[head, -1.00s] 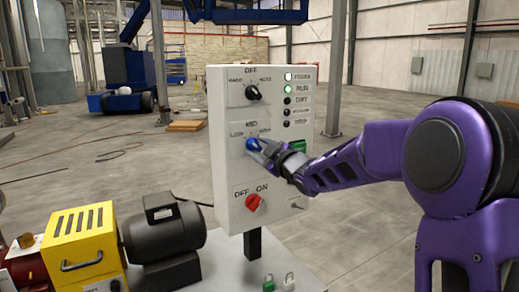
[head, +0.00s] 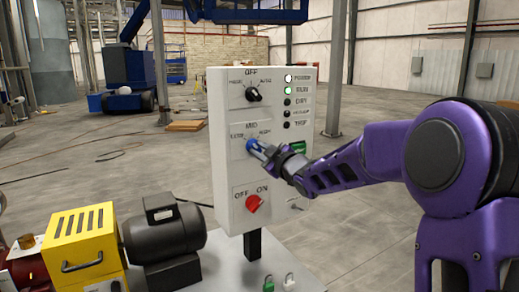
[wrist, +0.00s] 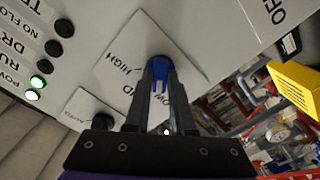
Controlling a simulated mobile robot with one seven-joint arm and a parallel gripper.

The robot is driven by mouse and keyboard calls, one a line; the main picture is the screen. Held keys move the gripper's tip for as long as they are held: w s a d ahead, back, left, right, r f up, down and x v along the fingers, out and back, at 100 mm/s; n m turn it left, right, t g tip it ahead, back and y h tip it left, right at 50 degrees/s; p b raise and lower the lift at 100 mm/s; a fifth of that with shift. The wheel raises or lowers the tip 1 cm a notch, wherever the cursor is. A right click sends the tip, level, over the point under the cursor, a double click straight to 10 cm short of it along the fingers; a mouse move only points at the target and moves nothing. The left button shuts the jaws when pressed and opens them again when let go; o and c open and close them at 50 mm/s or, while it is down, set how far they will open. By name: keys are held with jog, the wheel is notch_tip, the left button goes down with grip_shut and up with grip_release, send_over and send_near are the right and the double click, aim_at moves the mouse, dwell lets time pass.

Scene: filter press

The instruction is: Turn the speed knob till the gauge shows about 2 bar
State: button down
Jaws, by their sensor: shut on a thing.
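The blue speed knob (head: 251,143) is on the middle plate of a grey-white control box (head: 302,170); the plate is marked LOW, MID and HIGH. My gripper (head: 259,150) reaches it from the right and is shut on it. In the wrist view, the two dark fingers of my gripper (wrist: 159,78) clasp the blue knob (wrist: 158,64) from both sides. The fingers hide much of the knob, so its exact pointing is hard to tell. I cannot make out a readable gauge in either view.
Two lamps are lit in the lamp column (head: 288,90). A dark motor (head: 165,230) and yellow guard (head: 82,235) stand at lower left.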

jog(key=m+p, duration=0.2)
jog(key=m, duration=0.2)
jog(key=shift+r, duration=0.1)
jog(key=shift+m+p, duration=1)
jog(key=shift+m, duration=0.9)
jog(key=c, duration=0.8)
grip_release()
jog(key=shift+o, duration=0.2)
jog(key=v, duration=1.7)
jog(key=shift+s, duration=0.2)
